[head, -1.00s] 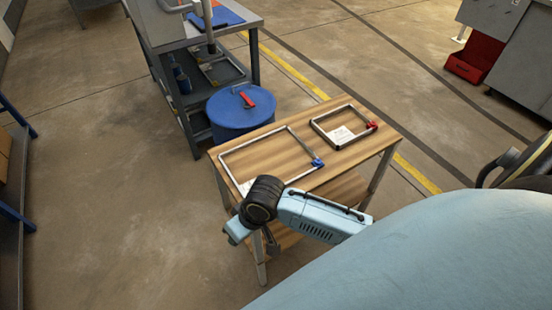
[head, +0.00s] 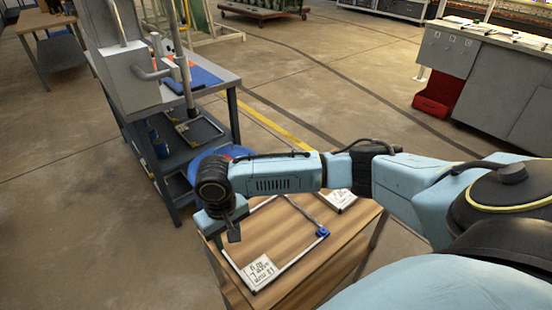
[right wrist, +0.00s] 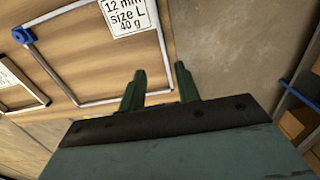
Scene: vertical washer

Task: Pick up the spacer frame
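A large silver spacer frame with a blue corner piece (head: 297,261) lies on the wooden table (head: 315,283). Its white label (head: 257,272) reads "12 mm size L 40 g" in the right wrist view (right wrist: 127,14). A second, smaller frame is mostly hidden behind my right arm; its label (head: 338,199) shows. My right gripper (head: 232,236) is at the table's left edge, by the large frame's left side. In the right wrist view its green fingers (right wrist: 160,72) are apart, with a frame side (right wrist: 161,48) in line with the gap. I cannot tell the height between them. My left gripper is not in view.
A grey workbench with shelves (head: 215,82) stands behind and left of the table. A blue drum (head: 205,160) is partly hidden behind my arm. A grey cabinet and red bin (head: 437,104) stand far right. The floor on the left is open.

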